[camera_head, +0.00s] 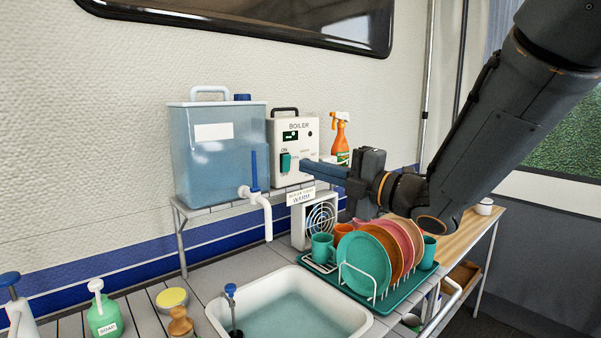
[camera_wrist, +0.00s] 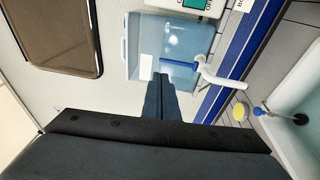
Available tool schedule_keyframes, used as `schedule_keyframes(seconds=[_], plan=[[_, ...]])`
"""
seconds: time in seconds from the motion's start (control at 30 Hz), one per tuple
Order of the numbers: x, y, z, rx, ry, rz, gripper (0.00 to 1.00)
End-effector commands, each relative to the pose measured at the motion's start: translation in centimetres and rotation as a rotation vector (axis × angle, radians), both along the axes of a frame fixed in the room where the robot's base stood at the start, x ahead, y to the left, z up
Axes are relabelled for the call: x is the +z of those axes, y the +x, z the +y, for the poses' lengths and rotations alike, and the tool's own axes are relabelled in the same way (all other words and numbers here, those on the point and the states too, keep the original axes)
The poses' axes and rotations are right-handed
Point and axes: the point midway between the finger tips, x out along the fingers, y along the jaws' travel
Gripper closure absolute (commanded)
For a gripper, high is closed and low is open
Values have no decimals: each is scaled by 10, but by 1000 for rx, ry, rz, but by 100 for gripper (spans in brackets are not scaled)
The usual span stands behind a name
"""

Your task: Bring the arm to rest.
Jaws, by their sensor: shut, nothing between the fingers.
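My gripper (camera_head: 322,171) is shut and empty. In the head view it points left, in front of the white boiler (camera_head: 295,155), with its fingertips close to the green switch on the boiler's face; I cannot tell whether they touch. In the wrist view my gripper's closed fingers (camera_wrist: 160,79) point toward the blue water tank (camera_wrist: 170,48). My dark arm reaches in from the upper right of the head view, above the dish rack.
The water tank (camera_head: 220,150) with a white tap (camera_head: 258,197) stands on a shelf. A dish rack (camera_head: 391,294) with plates and cups stands right of the sink (camera_head: 368,319). A spray bottle (camera_head: 341,135) is behind my gripper. Soap (camera_head: 103,312) is at lower left.

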Motion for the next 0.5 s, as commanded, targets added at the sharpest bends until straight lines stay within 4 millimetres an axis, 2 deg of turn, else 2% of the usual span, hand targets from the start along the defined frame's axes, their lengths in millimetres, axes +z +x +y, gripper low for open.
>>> schedule_keyframes(seconds=[0.13,0.23,0.37,0.43,0.5], plan=[[-14,10,-14,-74,3,82,100],[-39,29,-38,-211,19,233,100],[-91,45,-88,-463,76,517,100],[-122,43,-117,-605,120,677,100],[-154,32,-144,-746,175,835,100]])
